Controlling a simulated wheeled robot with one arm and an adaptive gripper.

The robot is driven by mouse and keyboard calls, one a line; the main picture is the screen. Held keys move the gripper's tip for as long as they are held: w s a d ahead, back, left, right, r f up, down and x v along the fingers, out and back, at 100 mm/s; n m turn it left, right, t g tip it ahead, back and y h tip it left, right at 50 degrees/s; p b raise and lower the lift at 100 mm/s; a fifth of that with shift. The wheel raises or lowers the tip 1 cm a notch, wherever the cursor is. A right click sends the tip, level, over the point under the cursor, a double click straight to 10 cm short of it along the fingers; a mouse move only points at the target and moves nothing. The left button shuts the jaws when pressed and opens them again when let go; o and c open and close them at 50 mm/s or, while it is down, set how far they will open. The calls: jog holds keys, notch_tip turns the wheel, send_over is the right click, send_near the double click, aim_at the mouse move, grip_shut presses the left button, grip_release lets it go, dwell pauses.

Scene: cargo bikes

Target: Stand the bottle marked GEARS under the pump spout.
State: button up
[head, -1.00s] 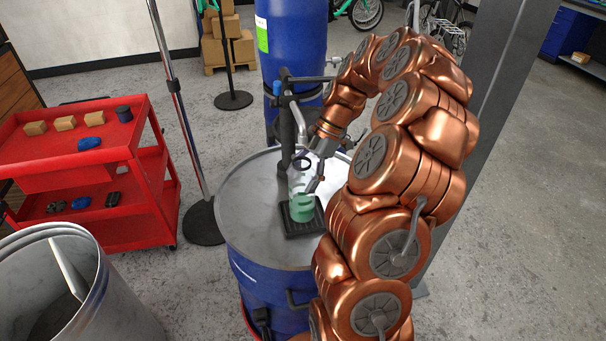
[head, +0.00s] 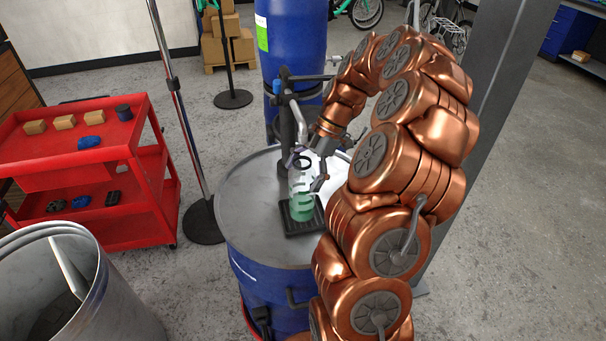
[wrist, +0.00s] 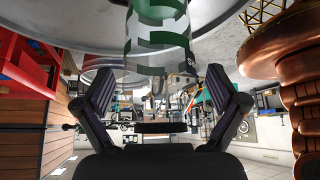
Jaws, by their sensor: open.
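A clear bottle with green markings (head: 301,204) stands upright on the black drip tray (head: 291,228) on top of the blue drum (head: 262,285). The pump (head: 286,125) rises just behind it, and the bottle's top is close to the spout. My gripper (head: 305,172) is open, with a finger on each side of the bottle's upper part. In the wrist view the bottle (wrist: 158,38) is at the top middle, beyond and between the spread fingers of my gripper (wrist: 163,95). Only an "S" of its lettering is readable there.
A red cart (head: 135,180) with small boxes and blue items stands at left. A metal bin (head: 105,300) is at front left. A pole stand (head: 172,82) is left of the drum, and a grey column (head: 490,110) rises at right.

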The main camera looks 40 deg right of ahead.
jog(key=shift+b+v, duration=0.45)
jog(key=shift+v, duration=0.35)
jog(key=v, duration=1)
jog(key=shift+r, duration=0.25)
jog(key=shift+d, duration=0.1)
